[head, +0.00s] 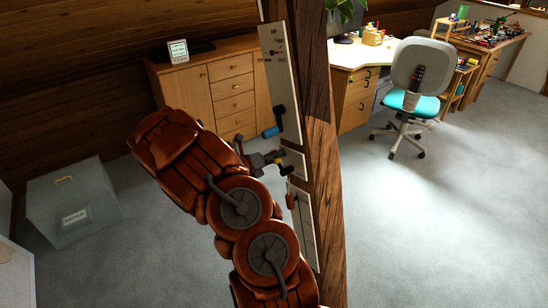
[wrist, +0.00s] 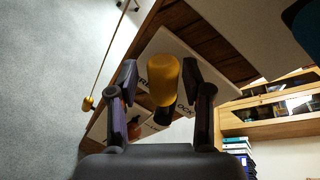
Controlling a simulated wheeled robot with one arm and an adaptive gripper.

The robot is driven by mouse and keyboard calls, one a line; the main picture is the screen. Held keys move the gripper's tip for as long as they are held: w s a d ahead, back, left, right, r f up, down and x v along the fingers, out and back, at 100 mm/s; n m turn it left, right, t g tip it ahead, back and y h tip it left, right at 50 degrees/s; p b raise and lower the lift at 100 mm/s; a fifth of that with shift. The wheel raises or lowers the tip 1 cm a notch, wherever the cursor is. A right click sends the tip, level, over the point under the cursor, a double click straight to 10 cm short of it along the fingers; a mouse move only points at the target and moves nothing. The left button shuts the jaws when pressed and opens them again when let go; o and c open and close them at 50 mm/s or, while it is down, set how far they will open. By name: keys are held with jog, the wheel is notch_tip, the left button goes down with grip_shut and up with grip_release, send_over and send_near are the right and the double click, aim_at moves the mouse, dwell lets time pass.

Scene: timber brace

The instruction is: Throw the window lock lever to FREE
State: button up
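The lever shows in the wrist view as a yellow rounded knob (wrist: 165,80) on a dark stem, in front of a pale plate (wrist: 170,48). Partly covered lettering reads "RE" left of the knob and "OCK" right of it. I cannot tell which word the lever points to. My gripper (wrist: 160,82) is open, with one finger on each side of the knob and narrow gaps showing. In the head view my gripper (head: 270,160) is beside the tall pale panel (head: 284,85) on the timber post, and the knob is mostly hidden.
A blue-handled lever (head: 270,132) sits above my gripper on the panel, and a small reddish piece (head: 289,188) below. The timber post (head: 322,150) stands close on the right. A drawer cabinet (head: 232,90) and grey box (head: 70,203) are behind.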

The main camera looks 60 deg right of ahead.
jog(key=shift+s, duration=0.1)
jog(key=v, duration=1.2)
jog(key=shift+r, duration=0.1)
dwell(0.7)
jog(key=s+a+r+m+g+y, duration=0.2)
jog(key=s+a+r+m+y, duration=0.4)
jog(key=s+a+m, duration=0.6)
jog(key=s+a+r+m+t+y, duration=0.1)
jog(key=s+a+m+y, duration=0.2)
jog(key=a, duration=0.4)
jog(key=s+a+r+m+t+y, duration=0.1)
jog(key=s+a+m+y, duration=0.1)
jog(key=s+a+m, duration=0.2)
jog(key=s+a+r+m+t+y, duration=0.1)
jog(key=s+a+m+y, duration=0.2)
jog(key=a, duration=0.9)
jog(key=m, duration=0.3)
jog(key=shift+a+r+m+t+y, duration=0.2)
jog(key=shift+m+t+y, duration=0.1)
jog(key=shift+t, duration=0.1)
jog(key=shift+s, duration=0.15)
